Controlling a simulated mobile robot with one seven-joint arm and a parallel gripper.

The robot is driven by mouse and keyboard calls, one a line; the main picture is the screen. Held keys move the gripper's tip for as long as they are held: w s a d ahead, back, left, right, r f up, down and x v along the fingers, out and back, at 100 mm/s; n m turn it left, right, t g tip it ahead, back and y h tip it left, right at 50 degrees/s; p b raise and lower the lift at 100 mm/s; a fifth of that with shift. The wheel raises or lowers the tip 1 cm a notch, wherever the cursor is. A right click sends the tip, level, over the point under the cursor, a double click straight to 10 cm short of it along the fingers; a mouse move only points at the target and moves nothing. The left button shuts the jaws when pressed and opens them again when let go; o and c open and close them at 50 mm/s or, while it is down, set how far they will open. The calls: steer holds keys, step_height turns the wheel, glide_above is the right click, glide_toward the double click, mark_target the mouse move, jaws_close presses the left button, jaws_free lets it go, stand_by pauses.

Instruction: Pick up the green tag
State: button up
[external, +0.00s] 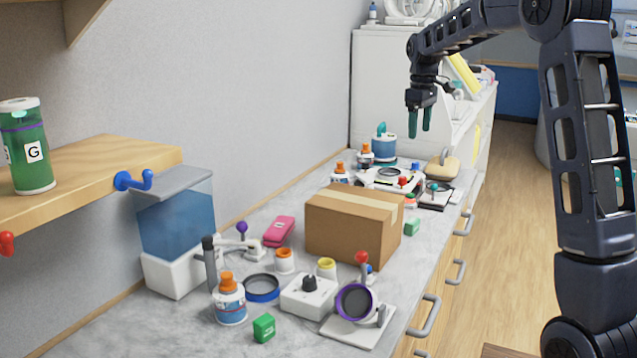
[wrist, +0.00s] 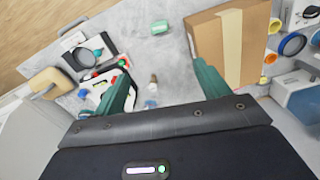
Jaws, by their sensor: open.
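Two small green blocks show in the external view. One (external: 264,328) lies at the front of the counter, with faint pale marks on it. The other green block (external: 412,226) lies just right of the cardboard box, near the counter's edge. One green block (wrist: 160,27) shows in the wrist view, near the top, beside the box. I cannot tell for sure which one is the green tag. My gripper (external: 419,122) points down above the far end of the counter, open and empty. Its two green fingers are spread apart in the wrist view (wrist: 163,80), with the block beyond them.
A cardboard box (external: 352,225) stands mid-counter. A scale-like device (external: 393,178), bottles and a sponge-like block (external: 443,165) crowd the far end. Jars, a magnifier-like stand (external: 357,302) and a water tank (external: 175,222) fill the near end. Handles line the counter's front.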

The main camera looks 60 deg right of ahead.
glide_above(413, 220)
step_height(413, 220, down, 19)
step_height(413, 220, down, 11)
steer(key=shift+r, duration=0.1)
steer(key=c, duration=1.1)
